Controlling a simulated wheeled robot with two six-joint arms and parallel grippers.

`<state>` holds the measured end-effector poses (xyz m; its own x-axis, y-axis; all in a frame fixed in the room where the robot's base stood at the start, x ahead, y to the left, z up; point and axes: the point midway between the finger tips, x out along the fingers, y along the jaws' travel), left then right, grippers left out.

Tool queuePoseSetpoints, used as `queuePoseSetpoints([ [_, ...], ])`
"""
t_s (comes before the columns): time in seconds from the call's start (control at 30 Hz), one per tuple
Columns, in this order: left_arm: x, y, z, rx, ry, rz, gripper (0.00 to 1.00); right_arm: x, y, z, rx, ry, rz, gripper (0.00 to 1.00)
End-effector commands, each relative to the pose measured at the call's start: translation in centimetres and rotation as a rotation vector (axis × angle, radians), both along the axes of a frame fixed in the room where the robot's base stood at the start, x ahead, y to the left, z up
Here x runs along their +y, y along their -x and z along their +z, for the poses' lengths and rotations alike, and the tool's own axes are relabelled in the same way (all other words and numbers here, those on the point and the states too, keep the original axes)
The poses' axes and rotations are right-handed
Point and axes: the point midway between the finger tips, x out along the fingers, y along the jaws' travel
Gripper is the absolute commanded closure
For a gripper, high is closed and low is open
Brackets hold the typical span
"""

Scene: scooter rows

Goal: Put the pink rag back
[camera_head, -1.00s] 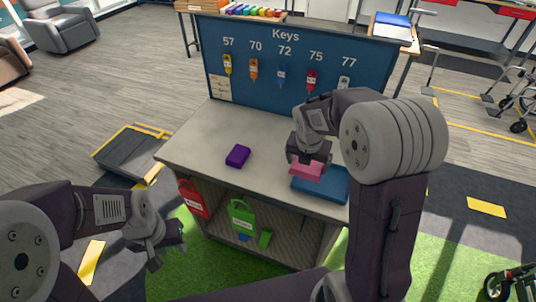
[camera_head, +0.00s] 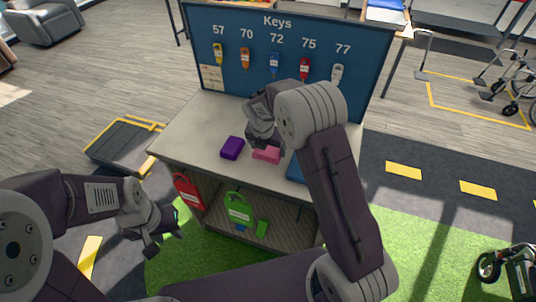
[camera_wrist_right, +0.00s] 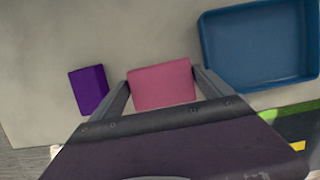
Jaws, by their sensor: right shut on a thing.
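The pink rag (camera_head: 266,155) is a small folded block on or just above the grey desk top, between the purple block and the blue tray. My right gripper (camera_head: 264,146) is shut on it from above. In the right wrist view the pink rag (camera_wrist_right: 161,84) sits between the two fingers. I cannot tell whether it touches the desk. My left gripper (camera_head: 160,232) hangs empty at the desk's left front, above the floor; its fingers look spread.
A purple block (camera_head: 232,148) lies left of the rag, and a blue tray (camera_head: 296,171) lies right, partly behind my arm. A key board (camera_head: 290,90) stands at the desk's back. Red (camera_head: 187,192) and green (camera_head: 238,208) bags hang at the front.

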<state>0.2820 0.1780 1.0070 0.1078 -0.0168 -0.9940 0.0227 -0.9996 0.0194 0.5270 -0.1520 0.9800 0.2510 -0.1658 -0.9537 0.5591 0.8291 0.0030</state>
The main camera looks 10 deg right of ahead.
Motion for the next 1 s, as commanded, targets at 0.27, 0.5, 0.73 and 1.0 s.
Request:
queuePoseSetpoints([
  [0.27, 0.0, 0.0, 0.0, 0.000, 0.000, 0.000, 0.64, 0.0, 0.1, -3.9, 0.003, 0.001, 0.000, 0.42],
  [0.5, 0.0, 0.0, -0.1, 0.000, 0.000, 0.000, 0.64, 0.0, 0.1, -4.0, 0.002, 0.000, 0.001, 0.42],
  [0.73, 0.0, 0.0, -0.1, 0.000, 0.000, 0.000, 0.64, 0.0, 0.1, -4.1, 0.002, 0.000, 0.001, 0.00],
  [1.0, 0.0, 0.0, 0.1, 0.000, 0.000, 0.000, 0.64, 0.4, 0.5, -1.6, -0.003, -0.001, 0.002, 0.00],
])
